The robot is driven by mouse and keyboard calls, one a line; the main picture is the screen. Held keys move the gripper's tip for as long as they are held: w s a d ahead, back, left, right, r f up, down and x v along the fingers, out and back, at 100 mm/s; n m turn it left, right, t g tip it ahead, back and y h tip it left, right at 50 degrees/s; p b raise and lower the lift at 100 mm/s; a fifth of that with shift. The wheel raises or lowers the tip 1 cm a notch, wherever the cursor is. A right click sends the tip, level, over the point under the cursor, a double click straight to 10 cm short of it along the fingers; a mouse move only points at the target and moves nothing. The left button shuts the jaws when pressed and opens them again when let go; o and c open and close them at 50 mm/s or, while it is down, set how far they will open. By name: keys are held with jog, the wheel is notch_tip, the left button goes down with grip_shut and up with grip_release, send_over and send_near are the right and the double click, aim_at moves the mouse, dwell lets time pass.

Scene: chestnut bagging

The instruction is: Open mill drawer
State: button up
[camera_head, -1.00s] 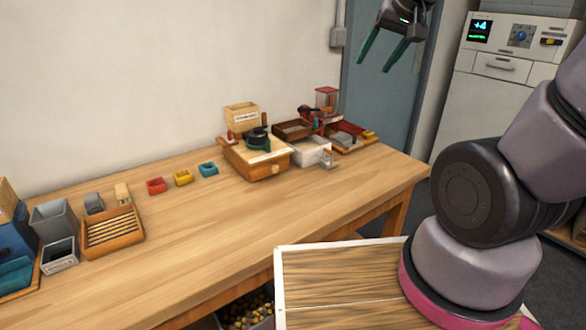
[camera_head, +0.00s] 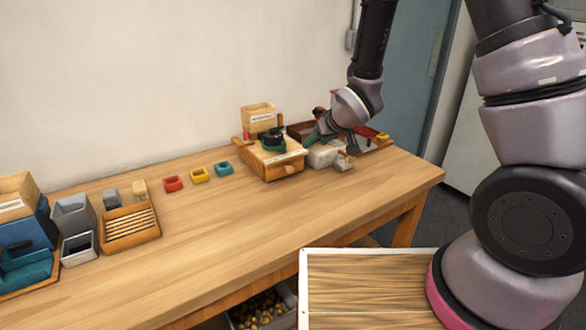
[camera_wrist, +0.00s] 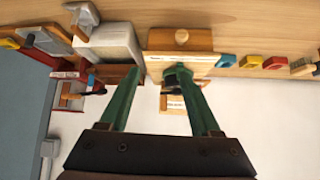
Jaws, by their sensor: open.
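The mill (camera_head: 270,158) is a wooden box with a dark round grinder on top, at the back of the table. A round wooden knob (camera_head: 289,169) sits on its front face, which looks flush with the box. In the wrist view the mill (camera_wrist: 196,63) appears upside down, with its knob (camera_wrist: 182,36) near the top edge. My gripper (camera_head: 331,143) is open over the area just right of the mill. In the wrist view both green fingers of my gripper (camera_wrist: 158,73) are apart with nothing between them. The right fingertip overlaps the mill's top; contact cannot be told.
A white box (camera_head: 322,156) stands right beside the mill, partly under my gripper. Red, yellow and teal small cups (camera_head: 198,175) lie to the left. A slatted wooden tray (camera_head: 130,231) and bins stand further left. The table front is clear.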

jog(key=n, duration=0.2)
send_near(291, 168)
jog(key=shift+y, duration=0.4)
jog(key=x, duration=0.9)
jog(key=shift+d+f, duration=0.1)
jog(key=shift+d, duration=0.15)
grip_shut()
dwell(0.5)
